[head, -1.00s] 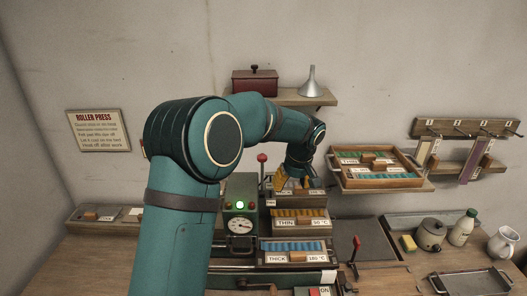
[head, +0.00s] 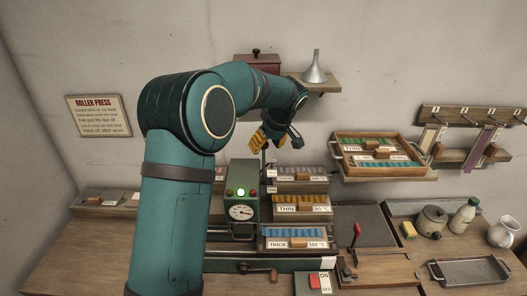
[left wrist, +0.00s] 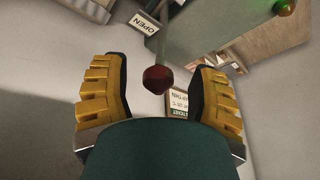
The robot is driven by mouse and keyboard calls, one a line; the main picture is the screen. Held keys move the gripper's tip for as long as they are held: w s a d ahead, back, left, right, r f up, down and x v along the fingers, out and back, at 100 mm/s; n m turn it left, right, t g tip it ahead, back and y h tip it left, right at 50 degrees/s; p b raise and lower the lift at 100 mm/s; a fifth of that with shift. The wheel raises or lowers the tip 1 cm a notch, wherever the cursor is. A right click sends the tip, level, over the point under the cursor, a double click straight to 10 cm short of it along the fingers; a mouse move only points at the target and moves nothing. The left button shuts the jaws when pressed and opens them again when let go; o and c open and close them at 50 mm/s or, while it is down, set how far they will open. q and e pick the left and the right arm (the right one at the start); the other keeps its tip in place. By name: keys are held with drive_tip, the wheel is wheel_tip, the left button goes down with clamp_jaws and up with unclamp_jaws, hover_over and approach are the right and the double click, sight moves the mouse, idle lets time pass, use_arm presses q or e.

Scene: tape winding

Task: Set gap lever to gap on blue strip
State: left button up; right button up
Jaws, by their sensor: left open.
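My left gripper (head: 274,138) is open, above the top rack of the press. In the left wrist view its yellow fingers (left wrist: 158,95) stand on either side of a lever's dark red knob (left wrist: 157,79), with a gap to each; the knob is not gripped. In the head view the gripper hides this knob. The blue strip (head: 293,232) is in the lowest rack, above labels THICK and 180 °C. A wooden block (head: 295,244) sits between those labels.
A green dial box (head: 241,212) with a lit lamp stands left of the racks. The THIN rack (head: 302,210) is above the blue one. Another red-knobbed lever (head: 357,229) stands to the right. A wall shelf (head: 318,85) holds a funnel (head: 314,68) behind the gripper.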

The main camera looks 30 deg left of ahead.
sight(264, 163)
use_arm(q)
drive_tip(key=shift+x, duration=1.65)
clamp_jaws()
